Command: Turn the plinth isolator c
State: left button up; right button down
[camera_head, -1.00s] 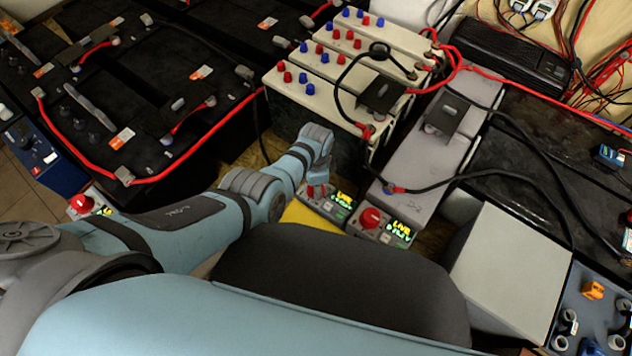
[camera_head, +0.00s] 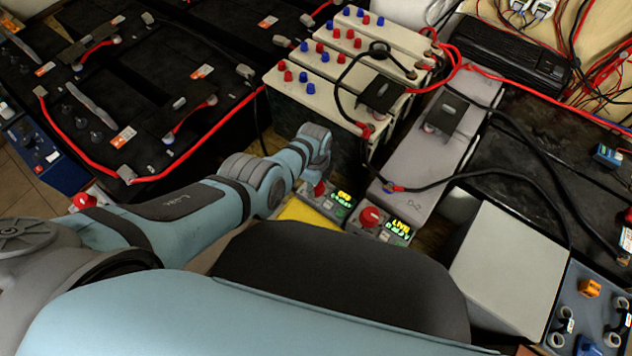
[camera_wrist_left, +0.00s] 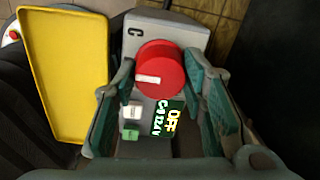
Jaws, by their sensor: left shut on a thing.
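Plinth isolator c (camera_wrist_left: 195,38) is a grey box marked "C" in the left wrist view, with a round red knob (camera_wrist_left: 160,62) bearing a white strip. In the head view, isolator c (camera_head: 330,205) is partly hidden under my left gripper (camera_head: 318,184). In the left wrist view, the fingers of my left gripper (camera_wrist_left: 159,68) stand on both sides of the red knob, shut on it. My right gripper is out of view.
A second isolator with a red knob (camera_head: 369,217) and lit display stands just to the right. A yellow tray (camera_wrist_left: 62,75) lies beside isolator c. Batteries with cream tops (camera_head: 330,93) and black cables stand behind. A grey box (camera_head: 512,265) is at the right.

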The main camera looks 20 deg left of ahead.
pick_arm(q)
jog(key=shift+s+d, duration=0.1)
jog(key=shift+s, duration=0.05)
jog(key=o, duration=1.2)
jog(key=shift+c, duration=0.2)
jog(key=shift+w+r, duration=0.2)
jog(key=shift+r, duration=0.5)
notch_tip(320, 180, up, 11)
jog(key=shift+s+f, duration=0.2)
jog(key=shift+s, duration=0.1)
